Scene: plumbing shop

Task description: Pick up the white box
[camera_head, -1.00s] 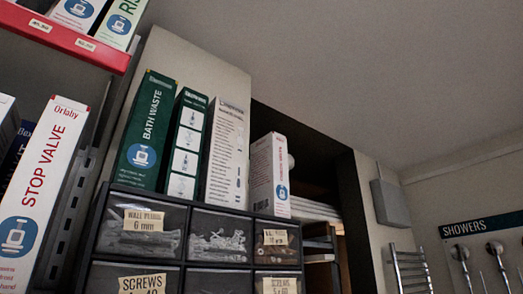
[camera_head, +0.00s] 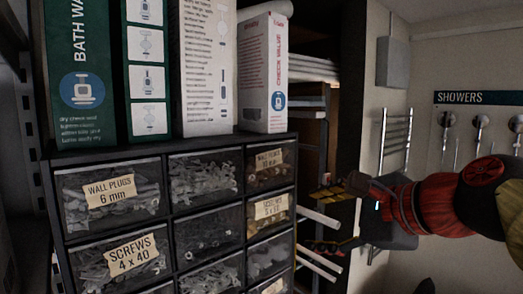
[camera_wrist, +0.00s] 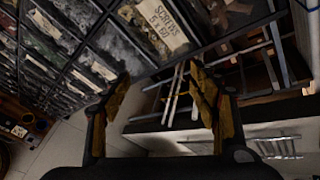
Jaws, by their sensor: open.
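A white box with a red-lettered "CHECK VALVE" side (camera_head: 278,75) stands upright on top of the drawer cabinet (camera_head: 150,152), at its right end. A taller white box with small print (camera_head: 207,70) stands just left of it. My gripper (camera_head: 324,220) is open and empty, right of the cabinet's small drawers and below the check valve box. In the wrist view my gripper (camera_wrist: 164,100) has its two yellow-black fingers spread apart, with drawers and white pipes beyond. Neither white box is identifiable in the wrist view.
Green "BATH WASTE" (camera_head: 78,80) and green-white (camera_head: 146,75) boxes stand left of the white ones. Right of the cabinet is a dark shelf with white pipes (camera_head: 318,262). A towel rail (camera_head: 397,135) and showers sign (camera_head: 480,97) are farther right.

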